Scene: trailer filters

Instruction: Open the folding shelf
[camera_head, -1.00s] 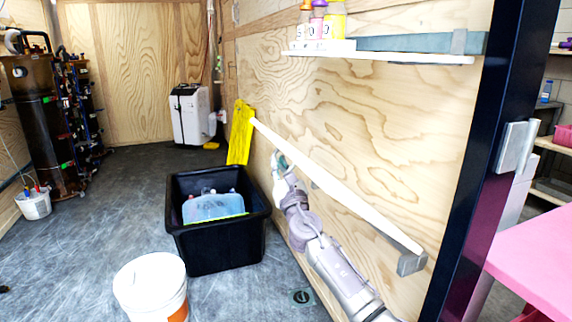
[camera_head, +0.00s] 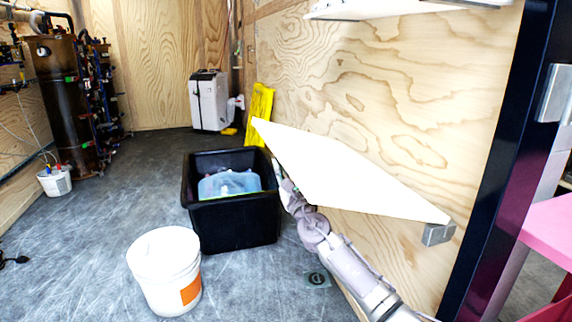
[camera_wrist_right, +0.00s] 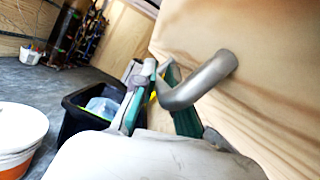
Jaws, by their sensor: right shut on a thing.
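The folding shelf (camera_head: 345,175) is a white panel along the plywood wall in the head view, tilted, with its broad face showing. A grey bracket (camera_head: 438,234) is at its near end. My right arm reaches up beneath it from the lower right, and the shelf partly hides the gripper there. In the right wrist view, my right gripper (camera_wrist_right: 158,75) has its green-padded fingers closed around a bent metal handle (camera_wrist_right: 203,80). The handle is fixed to a wood-toned panel (camera_wrist_right: 245,45). My left gripper is not in view.
A black crate (camera_head: 232,222) stands just left of the arm, close to the shelf's far end. A white bucket (camera_head: 165,262) is in front of it. A yellow folded sign (camera_head: 259,115) leans by the wall. A dark post (camera_head: 497,185) stands at right.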

